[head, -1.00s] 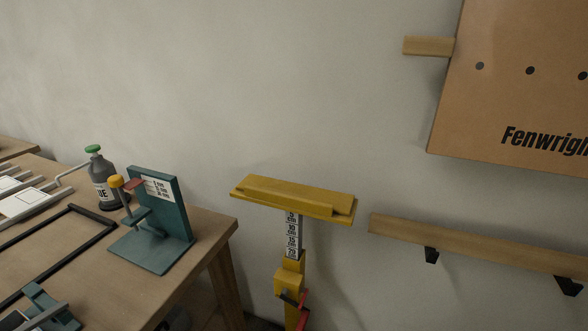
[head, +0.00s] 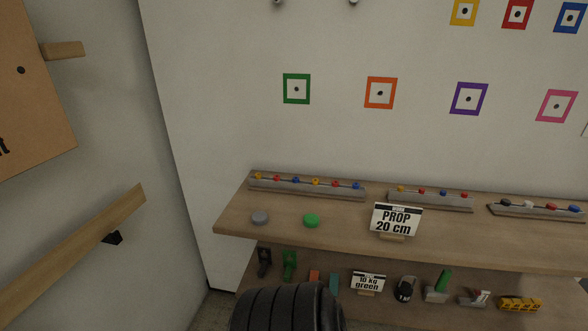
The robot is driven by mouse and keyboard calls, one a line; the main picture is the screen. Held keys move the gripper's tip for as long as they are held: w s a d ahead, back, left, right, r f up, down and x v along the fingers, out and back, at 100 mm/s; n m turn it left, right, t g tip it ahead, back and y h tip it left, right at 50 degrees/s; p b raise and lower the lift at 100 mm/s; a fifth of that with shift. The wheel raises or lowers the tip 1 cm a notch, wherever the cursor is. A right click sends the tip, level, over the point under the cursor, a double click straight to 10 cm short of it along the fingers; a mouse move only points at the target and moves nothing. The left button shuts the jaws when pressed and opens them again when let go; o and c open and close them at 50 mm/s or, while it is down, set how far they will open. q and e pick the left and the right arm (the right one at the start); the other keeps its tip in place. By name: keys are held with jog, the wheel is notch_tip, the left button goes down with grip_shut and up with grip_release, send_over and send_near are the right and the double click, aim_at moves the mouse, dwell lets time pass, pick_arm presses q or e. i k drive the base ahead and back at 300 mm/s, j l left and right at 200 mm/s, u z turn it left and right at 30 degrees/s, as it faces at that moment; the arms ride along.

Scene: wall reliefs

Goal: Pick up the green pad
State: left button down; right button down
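A round green pad (head: 311,220) lies flat on the wooden upper shelf (head: 340,228), towards its left end. Nothing covers the green pad. Neither of my grippers shows in the head view.
Racks with coloured knobs (head: 307,187) line the shelf's back. The lower shelf holds small tools and a "10 kg green" sign (head: 368,283). A dark ribbed cylinder (head: 283,308) rises at the bottom. Coloured square frames (head: 297,89) hang above.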

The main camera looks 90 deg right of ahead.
aim_at(311, 220)
jog(key=k+j+z, duration=0.1)
jog(key=z, duration=2.6)
